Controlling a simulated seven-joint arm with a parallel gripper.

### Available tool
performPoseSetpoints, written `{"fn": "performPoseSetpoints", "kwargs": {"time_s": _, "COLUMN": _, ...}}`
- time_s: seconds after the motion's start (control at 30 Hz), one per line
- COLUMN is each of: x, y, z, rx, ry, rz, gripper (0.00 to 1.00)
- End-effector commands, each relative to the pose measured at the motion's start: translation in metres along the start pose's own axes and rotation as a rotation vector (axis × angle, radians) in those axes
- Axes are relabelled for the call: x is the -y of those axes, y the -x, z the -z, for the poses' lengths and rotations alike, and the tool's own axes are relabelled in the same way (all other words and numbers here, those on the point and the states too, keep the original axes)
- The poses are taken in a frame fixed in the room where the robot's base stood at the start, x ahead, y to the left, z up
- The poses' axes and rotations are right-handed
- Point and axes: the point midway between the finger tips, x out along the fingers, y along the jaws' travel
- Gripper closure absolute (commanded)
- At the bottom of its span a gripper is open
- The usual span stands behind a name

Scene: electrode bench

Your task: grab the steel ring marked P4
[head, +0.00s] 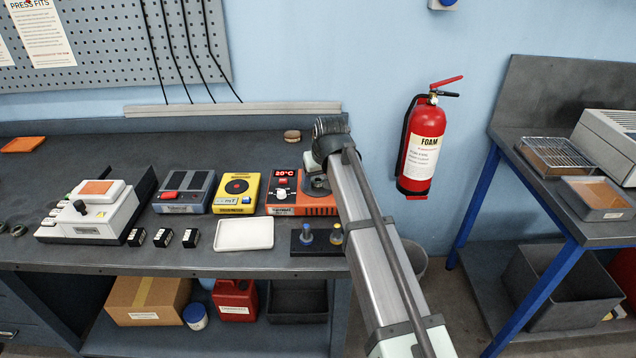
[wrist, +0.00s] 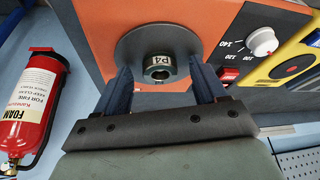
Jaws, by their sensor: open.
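The steel ring marked P4 (wrist: 158,76) is a short grey collar with a hole and a white label, in the wrist view. It rests on a round grey plate (wrist: 135,45) on the orange heater (wrist: 85,20). My gripper (wrist: 159,66) is open, with one dark finger on each side of the ring. I see gaps between the fingers and the ring. In the head view, the orange heater (head: 284,196) stands at the bench's right end, and my arm covers part of it. I cannot make out the ring there.
A yellow device (head: 238,192) stands left of the heater. A white tray (head: 244,234) and a dark stand with small pegs (head: 318,248) lie in front. A red extinguisher (head: 423,148) hangs on the wall to the right. The bench behind the devices is mostly clear.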

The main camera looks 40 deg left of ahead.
Motion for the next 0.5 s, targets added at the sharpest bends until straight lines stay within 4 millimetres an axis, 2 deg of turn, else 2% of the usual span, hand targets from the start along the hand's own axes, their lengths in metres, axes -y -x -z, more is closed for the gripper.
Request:
{"fn": "performPoseSetpoints", "kwargs": {"time_s": 0.07, "x": 0.0, "y": 0.0002, "z": -0.0001, "rx": 0.0, "ry": 0.0, "rz": 0.0, "gripper": 0.29}}
{"fn": "performPoseSetpoints", "kwargs": {"time_s": 0.5, "x": 0.0, "y": 0.0004, "z": -0.0002, "rx": 0.001, "ry": 0.0, "rz": 0.0, "gripper": 0.7}}
